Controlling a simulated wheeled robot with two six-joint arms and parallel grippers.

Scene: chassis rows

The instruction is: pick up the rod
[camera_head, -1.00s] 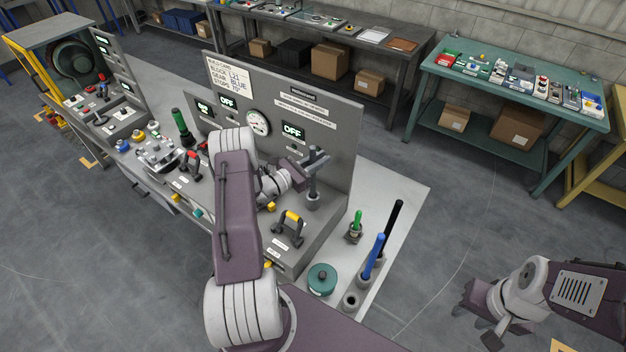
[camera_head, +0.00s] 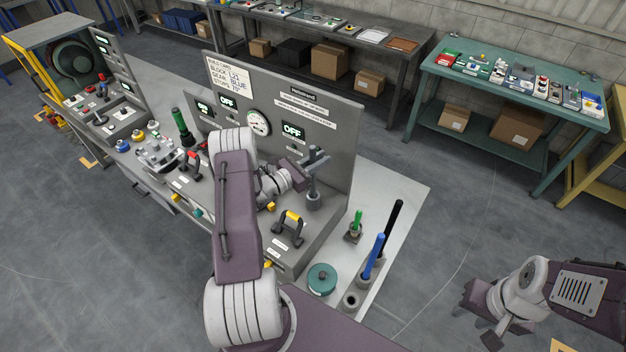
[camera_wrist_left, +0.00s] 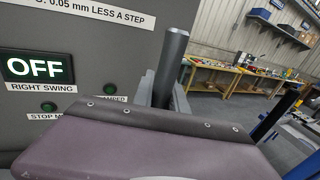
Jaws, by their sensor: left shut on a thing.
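A blue rod (camera_head: 374,255) and a black rod (camera_head: 394,225) stand in holders to the right. My right gripper (camera_head: 482,312) is at the lower right, away from the console; its finger opening is unclear.
The console's back panel (camera_head: 340,125) rises close behind the left gripper. A black-and-yellow handle (camera_head: 290,228) stands in front of the rod. A green-handled part (camera_head: 355,226) and a teal round part (camera_head: 322,279) are on the side shelf (camera_head: 400,190). Open floor lies to the right.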

